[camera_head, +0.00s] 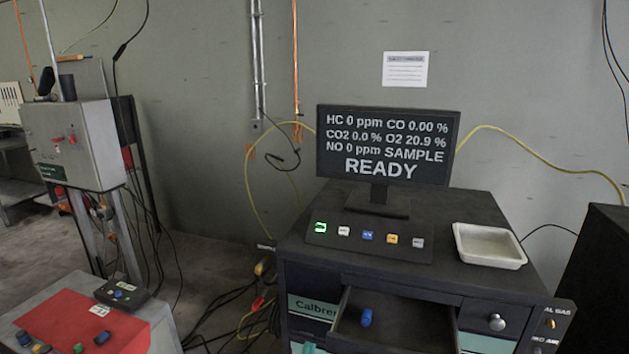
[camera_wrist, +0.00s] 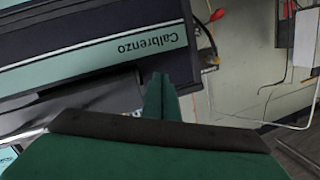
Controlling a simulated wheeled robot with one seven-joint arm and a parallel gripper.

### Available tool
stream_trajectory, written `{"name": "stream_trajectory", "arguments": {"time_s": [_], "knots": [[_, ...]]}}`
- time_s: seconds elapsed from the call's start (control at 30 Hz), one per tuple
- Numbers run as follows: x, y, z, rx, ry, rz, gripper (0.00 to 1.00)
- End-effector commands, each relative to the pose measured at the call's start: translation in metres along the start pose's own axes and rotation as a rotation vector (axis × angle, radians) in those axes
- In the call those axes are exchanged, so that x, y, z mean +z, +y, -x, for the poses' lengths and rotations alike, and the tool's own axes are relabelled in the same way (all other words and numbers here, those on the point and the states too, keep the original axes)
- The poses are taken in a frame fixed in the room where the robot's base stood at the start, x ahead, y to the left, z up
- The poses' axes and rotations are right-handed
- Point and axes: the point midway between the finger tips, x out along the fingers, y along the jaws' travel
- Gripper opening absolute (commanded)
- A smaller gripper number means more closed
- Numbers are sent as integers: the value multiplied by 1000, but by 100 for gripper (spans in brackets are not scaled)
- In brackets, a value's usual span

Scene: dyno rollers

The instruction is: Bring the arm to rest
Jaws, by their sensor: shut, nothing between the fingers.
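My gripper (camera_wrist: 161,82) shows in the wrist view, with its green fingers together and nothing between them. Its tips are in front of the dark cabinet (camera_wrist: 80,47) that bears the "Calbrenzo" label, and I cannot tell whether they touch it. In the head view the same cabinet (camera_head: 463,280) stands at right of centre. A small teal patch shows low beside its open drawer, but I cannot tell whether it is my gripper. Most of my arm is out of view.
The drawer (camera_head: 395,334) stands open with a blue object (camera_head: 366,317) in it. A monitor (camera_head: 330,150) reading READY, a button panel (camera_head: 330,240) and a white tray (camera_head: 490,262) are on the cabinet top. Cables (camera_head: 235,300) lie on the floor. A red-topped unit (camera_head: 60,310) stands at left.

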Motion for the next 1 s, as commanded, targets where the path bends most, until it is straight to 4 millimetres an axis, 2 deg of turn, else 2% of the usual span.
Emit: {"name": "stream_trajectory", "arguments": {"time_s": [0.03, 0.1, 0.27, 0.5, 0.8, 1.0], "knots": [[18, 9, 9, -2, -15, 19, 0], [36, 18, 20, -11, -25, 45, 0], [74, 37, 51, -33, -47, 101, 0], [122, 62, 106, -64, -75, 176, 0], [162, 90, 186, -86, -102, 255, 0], [175, 105, 243, -92, -114, 303, 0]]}}
